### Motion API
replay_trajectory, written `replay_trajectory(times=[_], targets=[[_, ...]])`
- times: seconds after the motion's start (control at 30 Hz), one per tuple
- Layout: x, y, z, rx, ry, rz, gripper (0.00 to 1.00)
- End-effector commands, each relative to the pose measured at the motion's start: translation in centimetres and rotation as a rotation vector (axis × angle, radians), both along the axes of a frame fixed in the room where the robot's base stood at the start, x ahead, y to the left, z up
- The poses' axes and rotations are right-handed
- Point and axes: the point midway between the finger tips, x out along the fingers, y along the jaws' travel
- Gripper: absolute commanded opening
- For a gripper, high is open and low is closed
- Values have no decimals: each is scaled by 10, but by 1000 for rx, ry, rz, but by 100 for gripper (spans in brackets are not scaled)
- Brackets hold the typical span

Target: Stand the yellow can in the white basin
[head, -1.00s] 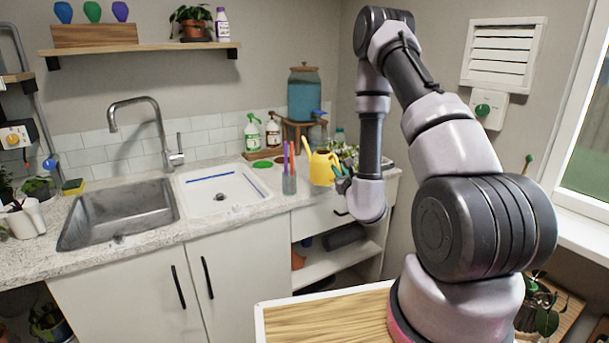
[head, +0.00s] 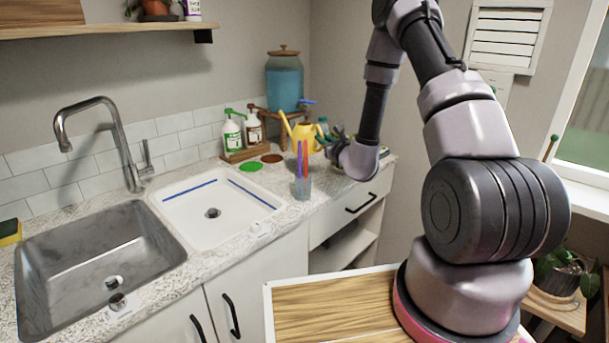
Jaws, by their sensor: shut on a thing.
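The yellow can (head: 302,135) is a small watering can with a long spout to the left. It is upright at the back right of the counter, and its right part is hidden by my gripper. My gripper (head: 327,146) is shut on the can at its right side. Whether the can touches the counter I cannot tell. The white basin (head: 180,213) is set in the counter to the left of the can. It is empty, with a drain in its floor and a blue line along its inner walls.
A clear cup with colourful sticks (head: 302,186) stands between the basin and my gripper. Spray bottles (head: 232,135) stand in a wooden tray behind, near a green disc (head: 251,167) and a brown disc (head: 272,158). A steel sink (head: 92,265) with a tall faucet (head: 105,135) is at left.

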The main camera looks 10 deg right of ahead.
Motion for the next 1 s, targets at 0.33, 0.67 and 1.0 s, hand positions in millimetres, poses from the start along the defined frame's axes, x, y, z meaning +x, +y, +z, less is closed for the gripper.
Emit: replay_trajectory(times=[0.33,0.67,1.0], targets=[[6,3,-52,-2,6,14,0],[5,2,-93,-1,6,12,0],[6,2,-98,-2,5,12,0]])
